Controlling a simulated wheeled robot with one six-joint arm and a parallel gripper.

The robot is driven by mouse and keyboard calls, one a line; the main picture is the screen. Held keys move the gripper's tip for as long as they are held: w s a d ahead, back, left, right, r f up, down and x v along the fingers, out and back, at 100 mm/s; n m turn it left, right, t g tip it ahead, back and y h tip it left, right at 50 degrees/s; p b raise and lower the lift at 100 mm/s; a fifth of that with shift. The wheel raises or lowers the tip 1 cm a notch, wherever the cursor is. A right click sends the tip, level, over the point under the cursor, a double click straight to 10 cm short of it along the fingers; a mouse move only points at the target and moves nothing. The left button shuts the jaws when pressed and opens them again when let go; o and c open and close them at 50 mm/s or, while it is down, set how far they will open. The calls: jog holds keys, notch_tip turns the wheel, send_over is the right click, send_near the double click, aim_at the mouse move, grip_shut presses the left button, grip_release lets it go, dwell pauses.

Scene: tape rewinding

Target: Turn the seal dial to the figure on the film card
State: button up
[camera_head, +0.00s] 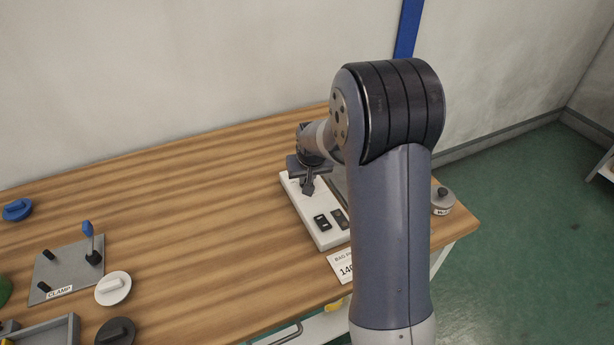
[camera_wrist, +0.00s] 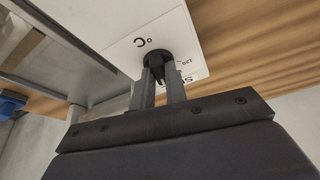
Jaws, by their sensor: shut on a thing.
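A white sealer box (camera_head: 319,225) stands near the right end of the wooden table. In the wrist view its white face (camera_wrist: 110,45) shows "°C" and a small mark that looks like "120". The dark round seal dial (camera_wrist: 154,56) is on that face, and my gripper (camera_wrist: 159,74) is shut on it. In the head view my gripper (camera_head: 308,188) is over the far part of the box, and the dial is hidden there. The film card (camera_head: 341,265) lies in front of the box. It reads "BAG" and "140", with its right part hidden behind my arm.
Two dark rocker switches (camera_head: 321,222) are on the box's near part. A grey weight (camera_head: 442,204) stands at the right table edge. The middle table is clear.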

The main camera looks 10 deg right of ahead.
grip_shut()
jog(key=shift+n, duration=0.3)
jog(key=shift+d+f+n+y+b, duration=0.1)
jog(key=shift+n+y+b, duration=0.25)
jog(key=shift+n+b, duration=0.5)
jog(key=shift+d+f+n+y+b, duration=0.1)
jog(key=shift+n+y+b, duration=0.25)
jog(key=shift+n+b, duration=0.45)
jog(key=shift+w+r+n+y+b, duration=0.15)
jog(key=shift+n+y+b, duration=0.35)
jog(key=shift+n, duration=0.45)
jog(key=shift+g, duration=0.3)
jog(key=o, duration=0.6)
grip_release()
jog(key=shift+o, duration=0.2)
jog(key=shift+r, duration=0.2)
